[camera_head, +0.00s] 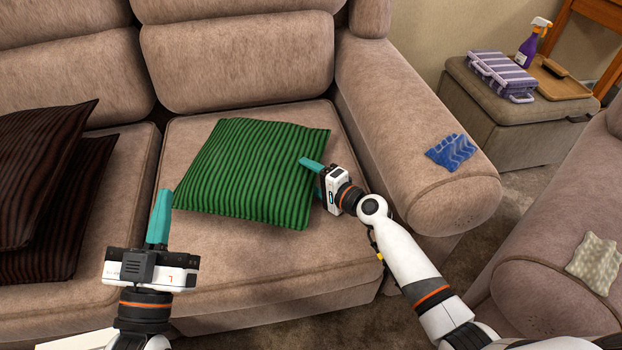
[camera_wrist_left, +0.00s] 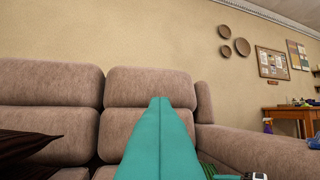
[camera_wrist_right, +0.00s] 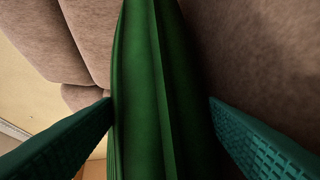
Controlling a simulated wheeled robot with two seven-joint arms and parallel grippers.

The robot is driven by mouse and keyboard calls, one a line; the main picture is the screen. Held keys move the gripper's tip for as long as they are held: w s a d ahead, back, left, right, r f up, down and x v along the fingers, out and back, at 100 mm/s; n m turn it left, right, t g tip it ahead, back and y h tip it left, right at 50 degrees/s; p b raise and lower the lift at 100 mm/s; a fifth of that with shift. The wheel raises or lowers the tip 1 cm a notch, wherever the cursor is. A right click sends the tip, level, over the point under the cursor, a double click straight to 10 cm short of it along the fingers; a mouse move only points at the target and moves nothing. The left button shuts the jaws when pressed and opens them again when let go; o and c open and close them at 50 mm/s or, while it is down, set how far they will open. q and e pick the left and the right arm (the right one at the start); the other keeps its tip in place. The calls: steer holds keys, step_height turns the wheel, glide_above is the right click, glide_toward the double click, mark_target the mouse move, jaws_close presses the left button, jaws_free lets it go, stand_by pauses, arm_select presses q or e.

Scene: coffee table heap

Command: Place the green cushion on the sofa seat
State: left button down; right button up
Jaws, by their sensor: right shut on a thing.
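The green striped cushion (camera_head: 255,172) is over the right-hand sofa seat (camera_head: 262,262) in the head view. I cannot tell whether its whole underside rests on the seat. My right gripper (camera_head: 313,167) is shut on the cushion's right edge. In the right wrist view, the cushion (camera_wrist_right: 160,80) fills the space between the two teal fingers. My left gripper (camera_head: 161,205) is shut and empty, in front of the sofa and apart from the cushion. In the left wrist view, its fingers (camera_wrist_left: 160,110) lie together.
Dark striped cushions (camera_head: 45,170) lie on the left seat. A blue cloth (camera_head: 450,152) lies on the sofa armrest (camera_head: 400,105). A footstool (camera_head: 490,130) at the back right carries a striped case (camera_head: 503,72), a purple spray bottle (camera_head: 528,48) and a tray (camera_head: 560,85).

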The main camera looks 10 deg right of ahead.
steer(key=o, duration=1.3)
steer(key=shift+f, duration=0.1)
